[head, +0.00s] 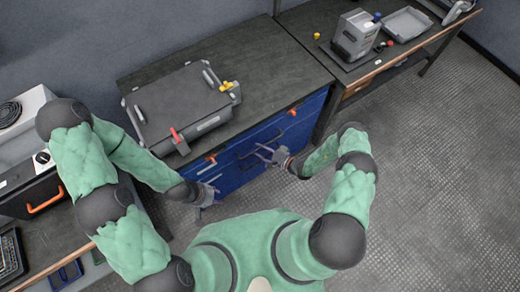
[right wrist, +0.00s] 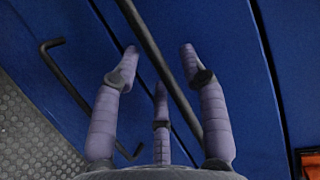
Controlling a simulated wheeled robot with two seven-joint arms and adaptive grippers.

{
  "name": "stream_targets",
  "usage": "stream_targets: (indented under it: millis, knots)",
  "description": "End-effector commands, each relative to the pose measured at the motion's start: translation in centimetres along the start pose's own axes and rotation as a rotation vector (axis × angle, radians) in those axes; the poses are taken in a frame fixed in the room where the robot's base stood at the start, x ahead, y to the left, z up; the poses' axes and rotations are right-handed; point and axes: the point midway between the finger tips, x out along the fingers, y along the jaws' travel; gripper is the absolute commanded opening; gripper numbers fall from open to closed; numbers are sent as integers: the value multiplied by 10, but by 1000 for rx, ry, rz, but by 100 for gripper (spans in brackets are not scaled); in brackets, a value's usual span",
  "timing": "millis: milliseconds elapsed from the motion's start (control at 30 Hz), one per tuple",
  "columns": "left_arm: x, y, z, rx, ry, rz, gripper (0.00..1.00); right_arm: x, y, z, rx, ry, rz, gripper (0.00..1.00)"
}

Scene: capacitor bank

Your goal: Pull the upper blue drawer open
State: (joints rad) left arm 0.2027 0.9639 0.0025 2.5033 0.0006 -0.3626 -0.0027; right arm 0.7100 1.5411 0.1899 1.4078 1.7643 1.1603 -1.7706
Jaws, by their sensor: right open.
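The blue drawer unit (head: 308,112) stands under a dark worktop, and its upper drawer looks shut. In the right wrist view, a dark bar handle (right wrist: 160,55) crosses the upper blue drawer front (right wrist: 222,60). My right gripper (head: 264,153) is at the drawer front in the head view. In the right wrist view its fingers (right wrist: 158,68) are spread open on either side of the bar, not closed on it; contact is unclear. My left gripper (head: 208,196) is low by the left end of the drawers; its finger state is unclear.
A lower handle (right wrist: 62,75) shows beside the fingers in the right wrist view. Orange latches (head: 293,112) sit near the drawer tops. A grey case (head: 180,103) with red and yellow parts lies on the worktop. The floor (head: 430,170) right of my right arm is clear.

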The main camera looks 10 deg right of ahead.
Motion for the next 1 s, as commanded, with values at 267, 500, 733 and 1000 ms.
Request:
stream_targets:
  millis: [267, 500, 733, 1000]
  knots:
    - [1, 0, 0, 0, 0, 0, 40, 10, 0, 0, 1, 0, 0, 44]
    - [1, 0, 0, 0, 0, 0, 40, 9, 0, 0, 1, 0, 0, 21]
    - [1, 0, 0, 0, 0, 0, 40, 9, 0, 0, 1, 0, 0, 0]
    - [-2, 1, 0, 0, 0, 0, 40, -2, 2, 4, 4, 2, 1, 0]
